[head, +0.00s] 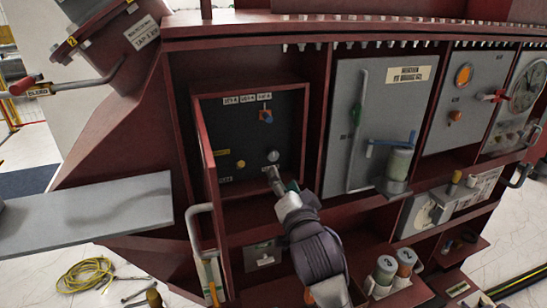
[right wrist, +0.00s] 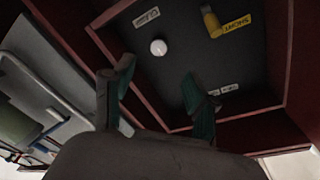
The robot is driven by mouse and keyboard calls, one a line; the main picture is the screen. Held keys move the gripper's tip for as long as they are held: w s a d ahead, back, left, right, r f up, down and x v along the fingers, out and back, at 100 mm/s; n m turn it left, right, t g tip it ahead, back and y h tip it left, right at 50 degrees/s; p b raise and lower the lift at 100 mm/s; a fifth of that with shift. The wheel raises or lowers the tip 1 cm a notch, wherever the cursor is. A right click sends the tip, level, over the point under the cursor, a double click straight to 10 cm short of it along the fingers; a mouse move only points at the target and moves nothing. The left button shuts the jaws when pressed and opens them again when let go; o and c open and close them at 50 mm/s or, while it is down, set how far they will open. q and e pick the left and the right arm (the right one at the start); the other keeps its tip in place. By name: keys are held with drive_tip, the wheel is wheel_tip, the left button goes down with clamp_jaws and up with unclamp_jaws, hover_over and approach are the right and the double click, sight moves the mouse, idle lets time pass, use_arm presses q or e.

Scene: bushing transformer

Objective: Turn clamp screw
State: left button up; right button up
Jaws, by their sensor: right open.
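The clamp screw appears to be the round silver-white knob (head: 273,156) on the dark back panel of an open red-framed box. In the right wrist view the same knob (right wrist: 158,47) stands out from the panel beside a small white label whose text is hard to read. My right gripper (head: 282,179) is at the lower right of the box, just below the knob. In the right wrist view its two green-padded fingers (right wrist: 158,82) are spread, with nothing between them. The knob shows beyond the fingertips, apart from them. My left gripper is out of view.
A yellow part (right wrist: 212,22) labelled SHORT sits near the knob; it shows as a yellow knob (head: 241,163) in the head view. The box's red side wall (head: 209,150) and lower edge lie close around the gripper. A grey door (head: 350,110) with a long handle stands at right.

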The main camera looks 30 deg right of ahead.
sight(273, 157)
drive_tip(key=p+x, duration=0.2)
drive_tip(key=x, duration=0.8)
clamp_jaws()
